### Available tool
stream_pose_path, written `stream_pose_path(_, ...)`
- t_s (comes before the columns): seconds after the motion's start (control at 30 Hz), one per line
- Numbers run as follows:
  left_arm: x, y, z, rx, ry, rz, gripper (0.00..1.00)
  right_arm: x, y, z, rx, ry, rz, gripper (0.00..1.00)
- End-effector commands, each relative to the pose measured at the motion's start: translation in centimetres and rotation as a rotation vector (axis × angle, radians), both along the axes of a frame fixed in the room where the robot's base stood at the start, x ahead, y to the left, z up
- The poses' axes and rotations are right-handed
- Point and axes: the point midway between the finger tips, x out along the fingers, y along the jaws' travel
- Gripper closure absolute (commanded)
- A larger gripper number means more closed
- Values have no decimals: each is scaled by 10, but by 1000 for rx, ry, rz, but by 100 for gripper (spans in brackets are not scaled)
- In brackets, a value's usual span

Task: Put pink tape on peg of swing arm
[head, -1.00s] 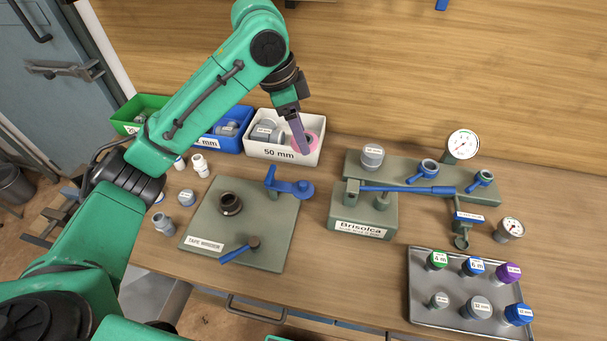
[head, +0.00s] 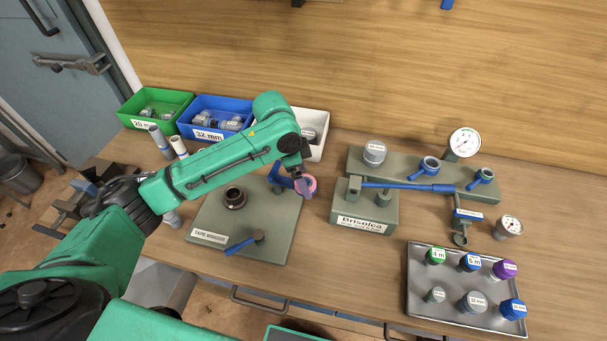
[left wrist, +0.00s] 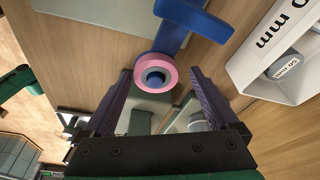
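The pink tape (head: 311,183) is a pink ring with a grey core at the free end of the blue swing arm (head: 281,179). In the left wrist view the tape (left wrist: 142,65) sits around the blue peg (left wrist: 155,79), whose top shows in its hole. How far down it sits I cannot tell. My left gripper (head: 303,190) is over this end of the arm. In the left wrist view its two purple fingers (left wrist: 161,74) stand apart on either side of the tape, with gaps between. My right gripper is not in view.
The swing arm stands on the tape winder plate (head: 272,225), which carries a dark spool hub (head: 234,197) and a blue-handled crank (head: 244,243). A white bin (head: 320,119) is behind. The Brisolca block (head: 364,221) is at right, and a metal tray (head: 452,306) of capped fittings is front right.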

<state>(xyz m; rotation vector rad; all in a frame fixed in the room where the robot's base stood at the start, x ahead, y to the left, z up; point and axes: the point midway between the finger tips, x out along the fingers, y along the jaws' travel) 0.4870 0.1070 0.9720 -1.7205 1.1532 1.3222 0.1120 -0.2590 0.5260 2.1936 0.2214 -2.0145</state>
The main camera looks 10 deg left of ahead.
Motion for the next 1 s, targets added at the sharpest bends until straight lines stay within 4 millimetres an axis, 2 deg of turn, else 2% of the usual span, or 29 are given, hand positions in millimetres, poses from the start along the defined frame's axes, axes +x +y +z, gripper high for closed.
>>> stream_pose_path(0.27, 1, 0, 7, -3, -7, -1, 7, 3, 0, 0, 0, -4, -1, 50)
stream_pose_path(0.37, 1, 5, 22, -4, -11, 1, 7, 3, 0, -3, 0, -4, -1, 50)
stream_pose_path(0.6, -6, 20, 85, -4, -13, 2, 7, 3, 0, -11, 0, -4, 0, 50)
stream_pose_path(0.7, -8, 25, 106, -4, -11, 1, 7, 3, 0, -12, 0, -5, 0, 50)
stream_pose_path(0.83, -10, 28, 119, -4, -9, 1, 7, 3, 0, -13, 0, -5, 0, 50)
stream_pose_path(1.0, -10, 29, 120, -4, -7, 0, 7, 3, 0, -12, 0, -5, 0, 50)
